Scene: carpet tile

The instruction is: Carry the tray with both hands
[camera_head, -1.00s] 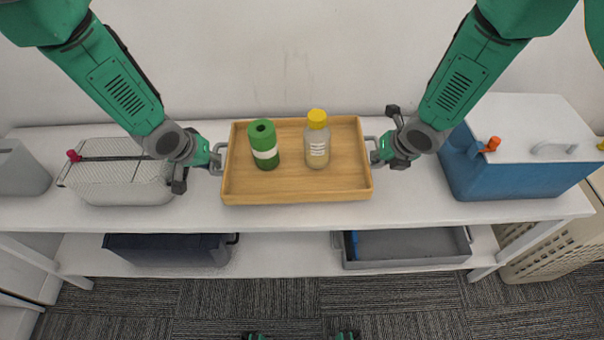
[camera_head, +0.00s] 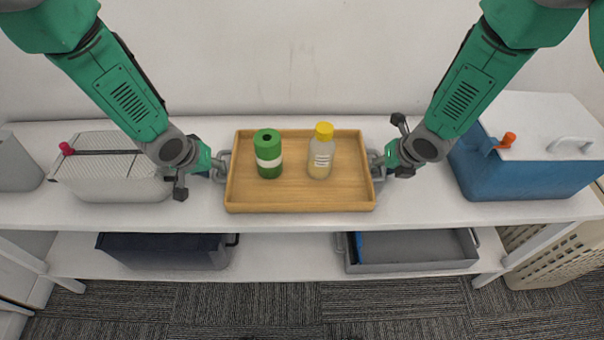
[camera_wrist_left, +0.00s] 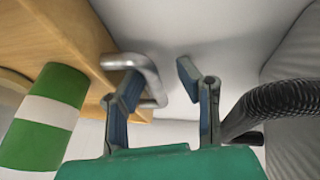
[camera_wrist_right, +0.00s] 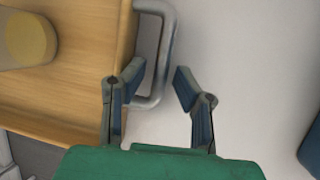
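The wooden tray (camera_head: 300,202) rests on the white table, with a metal handle at each short side. A green canister with a white band (camera_head: 268,155) and a clear bottle with a yellow cap (camera_head: 321,152) stand in it. My left gripper (camera_head: 220,166) is at the left handle. In the left wrist view its fingers (camera_wrist_left: 159,78) are apart, with the left handle (camera_wrist_left: 152,75) between them. My right gripper (camera_head: 380,163) is at the right handle. In the right wrist view its fingers (camera_wrist_right: 160,78) are also apart, with the right handle (camera_wrist_right: 168,50) between them.
A grey bin with a ribbed lid (camera_head: 110,180) stands left of my left gripper. A blue cooler with a white lid (camera_head: 510,170) stands on the right. Dark and grey bins (camera_head: 410,252) sit on the lower shelf. The table's front strip (camera_head: 300,222) is clear.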

